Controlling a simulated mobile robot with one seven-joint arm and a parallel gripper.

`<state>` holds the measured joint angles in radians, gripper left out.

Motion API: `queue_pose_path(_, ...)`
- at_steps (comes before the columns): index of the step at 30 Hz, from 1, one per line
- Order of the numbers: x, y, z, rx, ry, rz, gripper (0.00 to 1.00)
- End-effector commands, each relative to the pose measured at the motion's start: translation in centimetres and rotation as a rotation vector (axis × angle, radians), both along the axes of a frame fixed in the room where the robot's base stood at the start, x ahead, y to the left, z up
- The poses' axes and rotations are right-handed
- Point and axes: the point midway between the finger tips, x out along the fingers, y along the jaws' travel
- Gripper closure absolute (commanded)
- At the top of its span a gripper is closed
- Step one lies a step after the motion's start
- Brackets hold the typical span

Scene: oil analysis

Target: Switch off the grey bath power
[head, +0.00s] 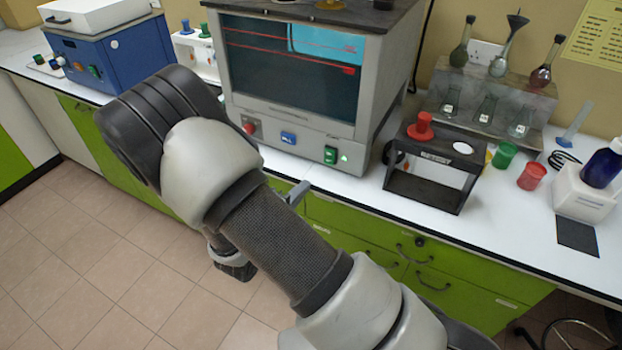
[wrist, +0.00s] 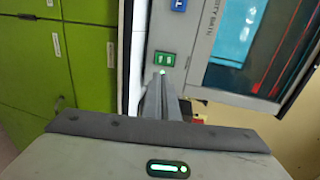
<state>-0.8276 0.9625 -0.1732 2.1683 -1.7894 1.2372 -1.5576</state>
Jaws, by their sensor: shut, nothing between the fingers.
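The grey bath (head: 300,150) stands on the white bench in the head view, with a dark glass window and red lines inside. Its lower front panel carries a red knob (head: 250,128), a blue switch (head: 288,138) and a green switch (head: 330,155) with a lit green lamp (head: 344,158) beside it. In the wrist view the green switch (wrist: 164,59) and lit lamp (wrist: 162,72) lie just beyond my fingertips. My gripper (head: 300,190) is shut and empty, below and in front of that panel. I cannot tell whether the fingertips (wrist: 164,80) touch it.
A black stand (head: 432,185) with a red knob sits right of the bath. Green (head: 504,155) and red (head: 532,176) cups and a glassware rack (head: 485,100) are further right. A blue unit (head: 115,65) stands left. Green drawers (head: 440,270) lie below the bench edge.

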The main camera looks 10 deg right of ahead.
Motion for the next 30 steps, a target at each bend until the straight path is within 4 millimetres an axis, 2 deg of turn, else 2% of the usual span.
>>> queue_pose_path(15, 8.1, -6.1, -1.9, 0.001, -0.001, -0.004, 1.0)
queue_pose_path(21, 9.8, -7.3, -2.4, 0.0, 0.0, -0.003, 1.0)
queue_pose_path(30, 10.2, -7.5, -2.4, 0.0, 0.001, -0.001, 1.0)
